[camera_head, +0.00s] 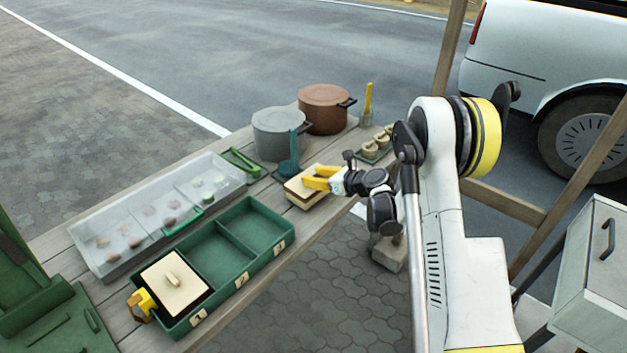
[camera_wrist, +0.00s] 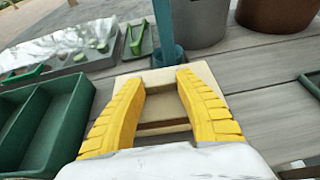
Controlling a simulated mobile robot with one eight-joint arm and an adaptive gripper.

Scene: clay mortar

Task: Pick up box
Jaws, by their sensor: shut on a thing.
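The box (camera_head: 294,191) is pale cream wood with a darker band along its side. It sits at the table's front edge, right of the green tray. My gripper (camera_head: 313,178), with yellow fingers, is over its top and shut on it. In the wrist view, the yellow fingers (camera_wrist: 162,78) come in from both sides over the cream top of the box (camera_wrist: 158,73). The fingers hide part of the box, and I cannot tell exactly where they grip. The box looks level, and I cannot tell whether it is clear of the table.
A green divided tray (camera_head: 226,285) holds a cream lid-like block (camera_head: 174,283). Behind it lies a clear tray (camera_head: 95,262) with small lumps. A grey pot (camera_head: 280,135), brown pot (camera_head: 325,110) and blue scoop (camera_head: 289,166) stand behind the box. A small green tray (camera_head: 372,155) is at right.

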